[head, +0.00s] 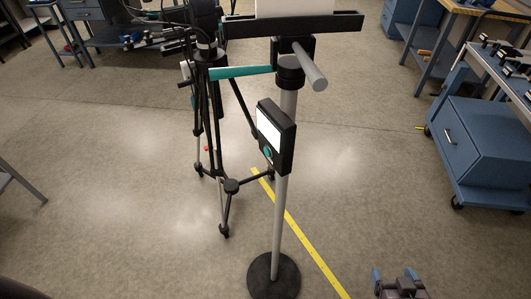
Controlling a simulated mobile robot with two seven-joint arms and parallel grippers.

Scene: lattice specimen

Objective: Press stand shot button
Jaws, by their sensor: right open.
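A stand (281,210) with a grey pole and round black base rises in the middle of the head view. A black control box (287,143) is fixed to the pole, with a bright white screen (269,127) and a round teal button (267,153) below it. My right gripper (394,274) is at the bottom edge, right of the stand's base in the picture. Its two blue-grey fingers are apart with nothing between them, and it is well apart from the box. My left gripper is out of view.
A black tripod (231,186) with a teal handle (240,72) stands behind and left of the pole. A blue wheeled cabinet (480,150) is at the right, with workbenches behind. A yellow line (310,246) crosses the floor. The floor is otherwise mostly clear.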

